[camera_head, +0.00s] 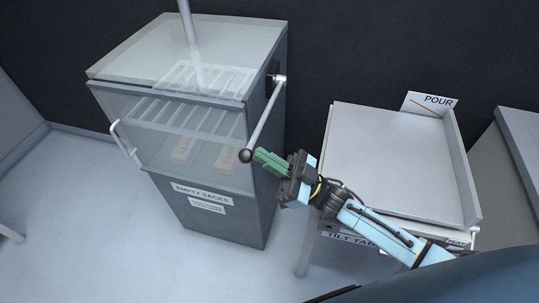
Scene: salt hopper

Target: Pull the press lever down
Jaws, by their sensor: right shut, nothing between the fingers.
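The press lever (265,115) is a grey rod on the right side of a grey cabinet (246,189). It slants down from its pivot near the cabinet's top to a dark round knob (245,156) at its lower end. My right gripper (262,157) has green fingers, which are shut with nothing between them. The fingertips are just right of the knob; I cannot tell whether they touch it. My left gripper is not in view.
The cabinet has a clear front with a white handle (125,143) and an "EMPTY SACKS" label (201,193). A tilt table (392,160) with a "POUR" sign (430,103) stands to the right, under my right arm. Open floor lies at the front left.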

